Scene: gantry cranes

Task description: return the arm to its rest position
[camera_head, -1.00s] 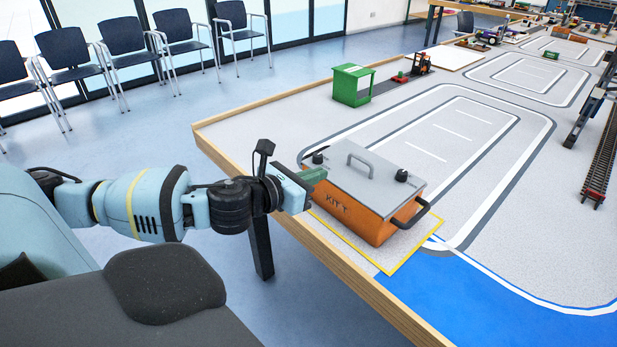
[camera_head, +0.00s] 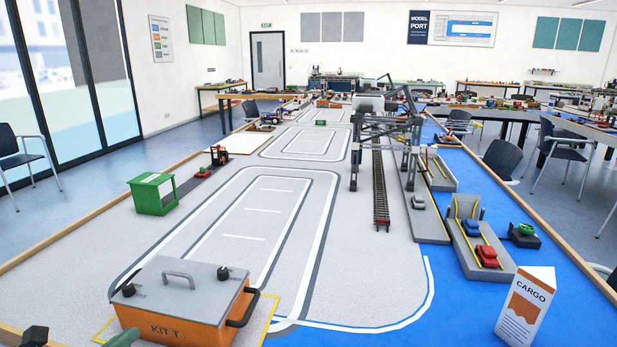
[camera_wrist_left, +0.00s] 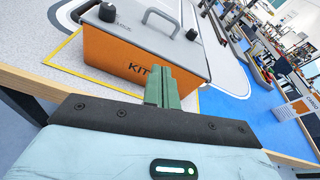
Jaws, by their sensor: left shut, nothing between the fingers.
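My left gripper (camera_head: 122,338) shows only in part at the lower left edge of the head view, in front of the left end of the orange kit box (camera_head: 190,321). In the left wrist view its green fingers (camera_wrist_left: 160,74) are together with nothing between them. They overlap the orange front of the box (camera_wrist_left: 112,62), beside the letters KIT. I cannot tell whether they touch it. The box has a grey lid with a handle and dark knobs, and stands closed on the table. My right gripper is not in view.
The wooden table edge (camera_wrist_left: 45,93) runs below the gripper in the wrist view. A green bin (camera_head: 153,195), a model gantry crane (camera_head: 385,150) and a CARGO carton (camera_head: 525,305) stand on the table. The grey road area behind the box is mostly clear.

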